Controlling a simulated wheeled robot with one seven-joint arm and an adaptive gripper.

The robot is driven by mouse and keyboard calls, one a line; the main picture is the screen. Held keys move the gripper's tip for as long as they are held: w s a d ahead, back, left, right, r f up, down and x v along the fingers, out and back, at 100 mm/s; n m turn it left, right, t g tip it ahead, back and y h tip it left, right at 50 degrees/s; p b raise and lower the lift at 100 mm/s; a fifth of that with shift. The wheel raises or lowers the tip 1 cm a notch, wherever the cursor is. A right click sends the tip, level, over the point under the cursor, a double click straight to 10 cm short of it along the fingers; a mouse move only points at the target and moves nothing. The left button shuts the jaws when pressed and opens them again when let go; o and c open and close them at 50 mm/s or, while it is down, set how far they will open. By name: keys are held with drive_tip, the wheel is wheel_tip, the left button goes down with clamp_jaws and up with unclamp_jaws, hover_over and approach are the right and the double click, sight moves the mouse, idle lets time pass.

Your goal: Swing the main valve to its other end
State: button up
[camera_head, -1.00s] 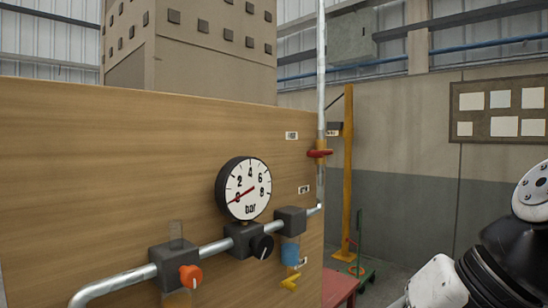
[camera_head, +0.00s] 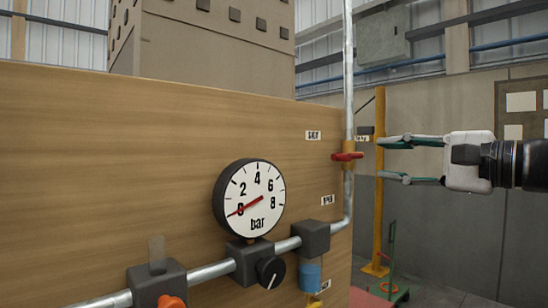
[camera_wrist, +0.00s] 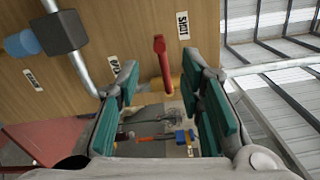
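The main valve (camera_head: 348,156) has a red lever on a brass body, on the upright pipe at the board's right edge. The lever lies roughly crosswise to the pipe in the head view. In the wrist view the red lever (camera_wrist: 163,62) shows ahead, in the gap between the fingers. A SHUT label (camera_wrist: 183,25) is to its right there, and a partly readable label (camera_wrist: 114,66) to its left. My gripper (camera_head: 384,159) is open, level with the valve and just to its right, with teal finger pads (camera_wrist: 205,115). It appears apart from the lever.
A pressure gauge (camera_head: 255,200) has its needle near 0. Below it are a black knob (camera_head: 270,271), an orange knob (camera_head: 172,301) and a blue cup (camera_head: 310,276). A yellow post (camera_head: 379,225) stands behind my fingers. Space right of the board is fairly open.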

sight(345, 159)
drive_tip(key=x, duration=1)
drive_tip(key=shift+p, duration=0.35)
clamp_jaws()
drive_tip(key=shift+f, duration=0.1)
